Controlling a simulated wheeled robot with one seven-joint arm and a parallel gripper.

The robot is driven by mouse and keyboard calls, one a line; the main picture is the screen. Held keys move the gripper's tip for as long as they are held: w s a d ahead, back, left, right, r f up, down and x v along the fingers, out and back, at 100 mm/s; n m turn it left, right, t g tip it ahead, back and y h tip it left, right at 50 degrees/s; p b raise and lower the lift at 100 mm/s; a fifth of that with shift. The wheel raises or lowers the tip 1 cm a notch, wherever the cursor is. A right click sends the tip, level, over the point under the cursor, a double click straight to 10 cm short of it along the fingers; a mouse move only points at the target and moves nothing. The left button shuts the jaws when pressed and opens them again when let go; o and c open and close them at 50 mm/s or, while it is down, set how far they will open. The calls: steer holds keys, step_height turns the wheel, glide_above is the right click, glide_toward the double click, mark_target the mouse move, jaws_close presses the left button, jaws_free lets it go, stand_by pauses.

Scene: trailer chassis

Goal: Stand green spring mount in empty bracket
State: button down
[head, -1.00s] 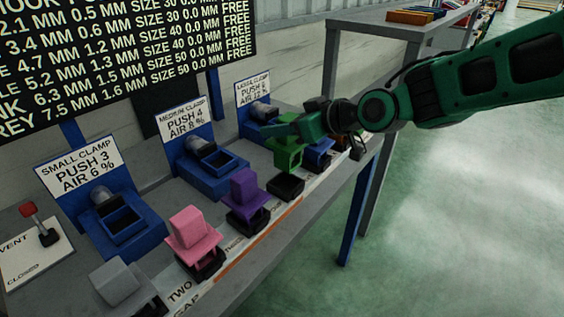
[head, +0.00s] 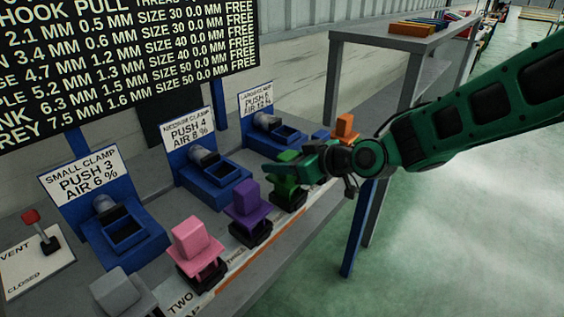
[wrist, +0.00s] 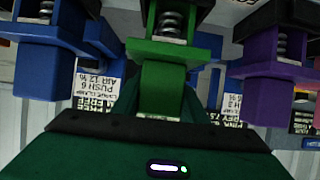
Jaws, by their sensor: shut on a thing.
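The green spring mount (head: 287,187) is upright in the row of mounts, with a black bracket (head: 290,202) directly under it. My gripper (head: 298,168) is shut on its upper block. In the wrist view my gripper (wrist: 163,112) reaches from below in the picture to the green mount (wrist: 168,52), whose block, plate and coil spring show, with black at the picture's top edge. I cannot tell whether the mount is fully seated in the bracket.
A purple mount (head: 248,202) and a pink mount (head: 195,242) stand to the left, a grey one (head: 117,291) nearer. Blue (head: 320,137) and orange (head: 345,126) mounts stand beyond my gripper. Blue clamp stations (head: 217,183) line the back. The floor to the right is open.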

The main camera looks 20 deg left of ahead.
steer(key=c, duration=1.1)
jaws_free()
steer(key=v, duration=1.2)
steer(key=shift+d, duration=0.1)
